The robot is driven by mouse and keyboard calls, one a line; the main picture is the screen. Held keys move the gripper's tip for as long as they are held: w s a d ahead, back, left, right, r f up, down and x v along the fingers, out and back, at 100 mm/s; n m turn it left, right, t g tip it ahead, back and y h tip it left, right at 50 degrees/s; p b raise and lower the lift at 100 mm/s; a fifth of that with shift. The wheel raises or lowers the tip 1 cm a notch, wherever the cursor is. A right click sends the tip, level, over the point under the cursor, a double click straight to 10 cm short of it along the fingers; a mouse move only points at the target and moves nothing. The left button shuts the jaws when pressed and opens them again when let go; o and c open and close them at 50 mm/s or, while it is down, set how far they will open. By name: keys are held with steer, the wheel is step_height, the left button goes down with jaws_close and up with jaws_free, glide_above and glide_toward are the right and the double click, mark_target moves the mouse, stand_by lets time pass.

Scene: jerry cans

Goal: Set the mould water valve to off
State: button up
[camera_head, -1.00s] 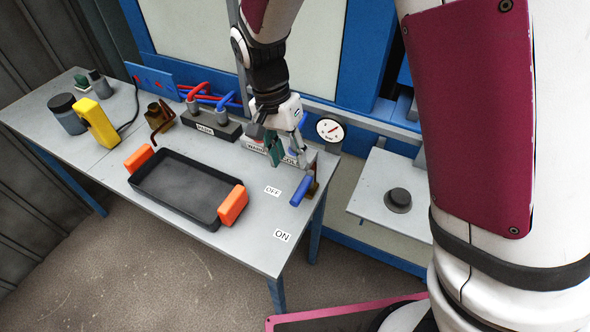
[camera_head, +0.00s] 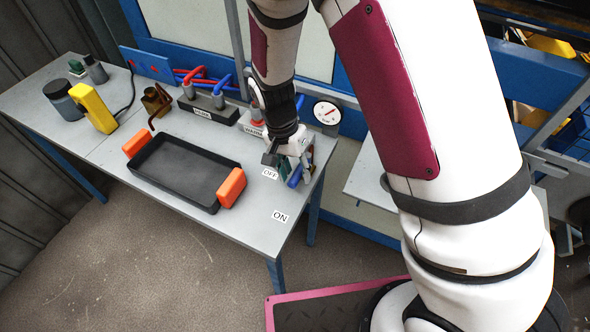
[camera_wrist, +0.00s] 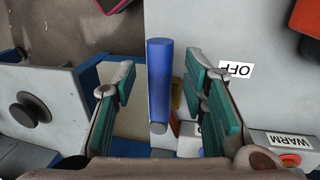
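The mould water valve's blue handle (camera_head: 295,176) is at the right front corner of the grey bench, beside a white OFF label (camera_head: 270,173). A white ON label (camera_head: 280,216) lies nearer the bench's front edge. In the wrist view the blue handle (camera_wrist: 160,80) stands between the teal pads of my gripper (camera_wrist: 160,68), with visible gaps on both sides. My gripper is open around it and not closed on it. The OFF label (camera_wrist: 236,70) is right of the fingers there. In the head view my gripper (camera_head: 290,170) partly hides the handle and valve body.
A black tray (camera_head: 180,170) with orange handles sits left of the valve. Hose blocks (camera_head: 207,107) with red and blue hoses stand behind. A WARM-labelled block (camera_head: 252,125) and a round gauge (camera_head: 327,112) are close by. A yellow device (camera_head: 94,108) is far left.

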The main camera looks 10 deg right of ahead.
jaws_close()
steer(key=shift+w+a+m, duration=0.15)
steer(key=shift+m, duration=0.15)
steer(key=m, duration=0.1)
steer(key=w+a+m, duration=0.1)
steer(key=shift+m, duration=0.4)
steer(key=w+m, duration=0.1)
steer(key=m, duration=0.1)
steer(key=w+a+m+y, duration=0.1)
steer(key=m, duration=0.1)
steer(key=shift+w+g, duration=0.2)
steer(key=shift+g, duration=0.2)
steer(key=m, duration=0.1)
steer(key=w+m, duration=0.1)
steer(key=m, duration=0.1)
steer(key=shift+w+a+y, duration=0.15)
steer(key=shift+w+y, duration=0.15)
steer(key=m, duration=0.1)
steer(key=w+m, duration=0.1)
steer(key=shift+w+m+y, duration=0.25)
steer(key=shift+m+y, duration=0.05)
steer(key=shift+m, duration=0.1)
steer(key=shift+w+d+m+y, duration=0.3)
steer(key=shift+w+m, duration=0.35)
steer(key=shift+m, duration=0.6)
steer(key=shift+w+d+m+y, duration=0.1)
steer(key=shift+w+d+m, duration=0.4)
steer(key=shift+m, duration=0.75)
steer(key=shift+w+a, duration=0.1)
steer(key=shift+w, duration=0.05)
